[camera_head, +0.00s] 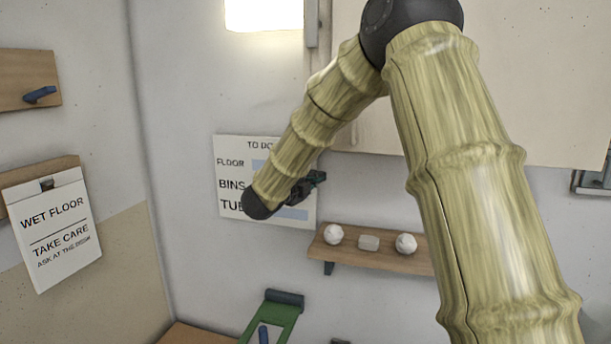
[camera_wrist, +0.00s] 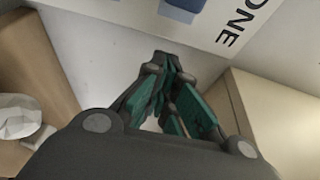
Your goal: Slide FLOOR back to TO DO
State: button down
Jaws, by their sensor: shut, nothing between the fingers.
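The white task board (camera_head: 232,143) hangs on the back wall in the head view, headed TO DO, with rows FLOOR, BINS and a third partly covered. The FLOOR row (camera_head: 230,162) shows the left end of a pale blue strip; my arm hides its right part. No FLOOR slider can be made out there. My gripper (camera_head: 318,177) is shut and empty at the board's right edge. In the wrist view its closed fingers (camera_wrist: 166,68) point toward the board (camera_wrist: 215,25), where the letters ONE and a darker blue piece (camera_wrist: 188,5) show. Which row that piece belongs to is unclear.
A wooden shelf (camera_head: 377,252) with pale lumps is below right of the board. A cabinet (camera_head: 540,80) is above right. A wet-floor sign (camera_head: 57,230) hangs on the left wall. A green object (camera_head: 283,315) stands below.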

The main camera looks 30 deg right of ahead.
jog(key=w+p, duration=0.1)
jog(key=w, duration=0.1)
jog(key=w+a+p, duration=0.1)
jog(key=shift+w+p, duration=0.3)
jog(key=shift+w, duration=0.05)
jog(key=shift+w+f, duration=0.1)
